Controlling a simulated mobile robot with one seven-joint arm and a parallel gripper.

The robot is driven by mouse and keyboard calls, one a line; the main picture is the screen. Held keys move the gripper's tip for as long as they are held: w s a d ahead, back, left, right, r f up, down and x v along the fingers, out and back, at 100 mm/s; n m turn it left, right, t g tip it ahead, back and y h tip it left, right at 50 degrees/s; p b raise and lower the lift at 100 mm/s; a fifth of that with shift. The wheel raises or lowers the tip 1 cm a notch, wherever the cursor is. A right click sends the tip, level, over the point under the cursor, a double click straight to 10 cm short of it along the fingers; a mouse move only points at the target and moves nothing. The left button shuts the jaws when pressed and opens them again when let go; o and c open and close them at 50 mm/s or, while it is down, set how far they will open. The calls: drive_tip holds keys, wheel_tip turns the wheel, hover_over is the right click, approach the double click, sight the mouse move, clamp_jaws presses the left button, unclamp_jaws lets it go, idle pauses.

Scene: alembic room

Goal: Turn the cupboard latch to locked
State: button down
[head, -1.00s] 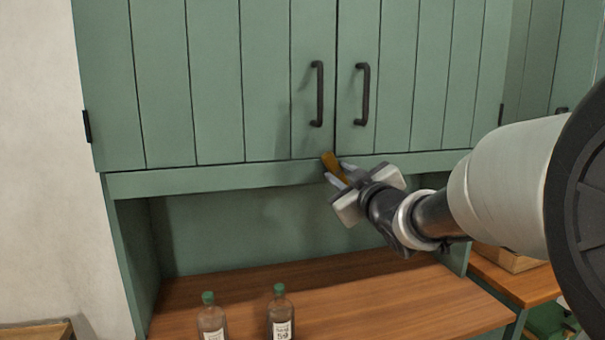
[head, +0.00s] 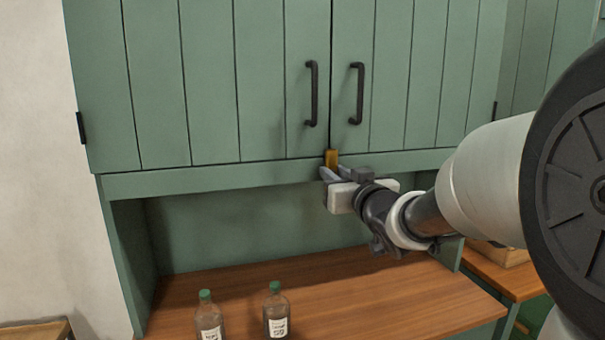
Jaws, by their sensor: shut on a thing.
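The green cupboard (head: 240,90) has two closed doors with black bar handles. The latch (head: 332,158) is a small brass-coloured piece at the bottom of the gap between the doors, on the rail below them. It stands about upright. My gripper (head: 333,172) is shut on the latch from below and in front, with a finger on each side. The fingers hide the lower part of the latch.
Two bottles with green caps, one (head: 208,318) left and one (head: 276,312) right of it, stand on the wooden counter (head: 370,300) below. The counter's middle and right are clear. The black handles (head: 312,95) hang just above my gripper.

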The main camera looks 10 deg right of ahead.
idle(0.3)
drive_tip(key=c, duration=1.5)
unclamp_jaws()
drive_tip(key=s+d, duration=0.1)
drive_tip(key=s, duration=0.4)
drive_tip(key=s+d, duration=0.1)
drive_tip(key=s, duration=0.5)
drive_tip(key=s+d+b, duration=0.1)
drive_tip(key=s, duration=0.5)
drive_tip(key=shift+s+d, duration=0.1)
drive_tip(key=shift+d, duration=0.05)
